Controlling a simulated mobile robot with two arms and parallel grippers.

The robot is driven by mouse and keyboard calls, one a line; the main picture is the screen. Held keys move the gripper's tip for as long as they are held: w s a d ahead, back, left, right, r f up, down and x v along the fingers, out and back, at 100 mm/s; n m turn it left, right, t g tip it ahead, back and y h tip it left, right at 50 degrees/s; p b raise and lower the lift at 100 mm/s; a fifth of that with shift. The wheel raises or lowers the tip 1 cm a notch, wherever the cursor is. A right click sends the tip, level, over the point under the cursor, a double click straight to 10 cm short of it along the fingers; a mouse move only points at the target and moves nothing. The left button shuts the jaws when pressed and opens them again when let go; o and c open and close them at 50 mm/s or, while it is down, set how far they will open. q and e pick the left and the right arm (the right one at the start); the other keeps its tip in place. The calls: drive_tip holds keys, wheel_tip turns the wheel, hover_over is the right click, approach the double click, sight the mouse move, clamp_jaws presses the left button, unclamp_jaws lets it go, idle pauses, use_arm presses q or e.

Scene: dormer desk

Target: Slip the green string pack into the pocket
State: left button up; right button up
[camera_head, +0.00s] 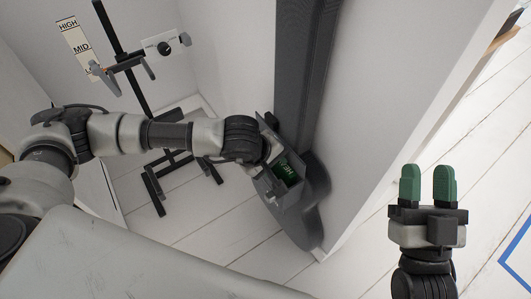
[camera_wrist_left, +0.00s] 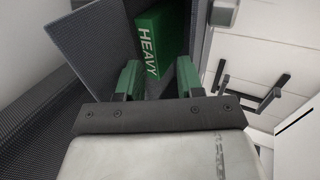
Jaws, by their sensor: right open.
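The green string pack (camera_head: 288,174), with white lettering, sits in a dark grey open-topped pocket (camera_head: 291,197) on the side of a tall dark grey case. In the left wrist view the pack (camera_wrist_left: 166,38) reads HEAVY and lies against the inside of the pocket (camera_wrist_left: 85,38). My left gripper (camera_wrist_left: 158,72) is at the pocket mouth, its green fingertips apart, with the pack just beyond them. Its fingers are mostly hidden in the head view. The pack's lower end is hidden. My right gripper (camera_head: 428,172) is open and empty, off to the right.
A white wall panel (camera_head: 400,110) rises right of the case. White plank floor (camera_head: 225,245) is clear in front.

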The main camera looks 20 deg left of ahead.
use_arm(q)
drive_tip(key=p+v, duration=0.2)
drive_tip(key=v, duration=0.8)
drive_tip(key=shift+r, duration=0.25)
use_arm(e)
wheel_tip(320, 180, down, 7)
drive_tip(key=w+g+h, duration=0.1)
drive_tip(key=g+h, duration=0.1)
drive_tip(key=g, duration=0.4)
drive_tip(key=shift+d+g, duration=0.3)
drive_tip(key=shift+d, duration=0.05)
use_arm(q)
drive_tip(key=shift+s, duration=0.1)
use_arm(e)
drive_tip(key=shift+w+r, duration=0.1)
